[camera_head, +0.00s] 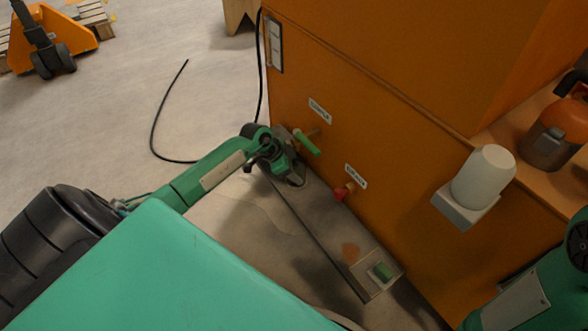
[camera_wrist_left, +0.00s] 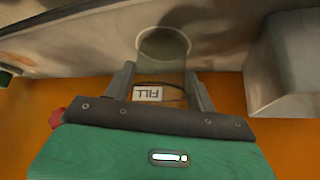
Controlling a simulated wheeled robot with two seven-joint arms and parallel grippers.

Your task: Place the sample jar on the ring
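My left gripper (camera_head: 288,172) is beside the orange cabinet wall, near its green handle. In the left wrist view its two fingers (camera_wrist_left: 162,88) stand apart on either side of a clear, see-through jar (camera_wrist_left: 163,62), and appear shut on it. The jar's round end shows as a pale circle, and a label reading FILL shows through or behind it. In the head view the jar is hard to make out against the metal behind it. I cannot pick out the ring with certainty. My right arm shows at the lower right, but its gripper is out of view.
The orange cabinet (camera_head: 400,130) carries a green handle (camera_head: 307,143), a red knob (camera_head: 343,193) and a bracket with a white cylinder (camera_head: 484,178). A long grey metal strip (camera_head: 325,235) ends at a plate with a green block (camera_head: 383,271). An orange canister (camera_head: 556,130) stands on a shelf.

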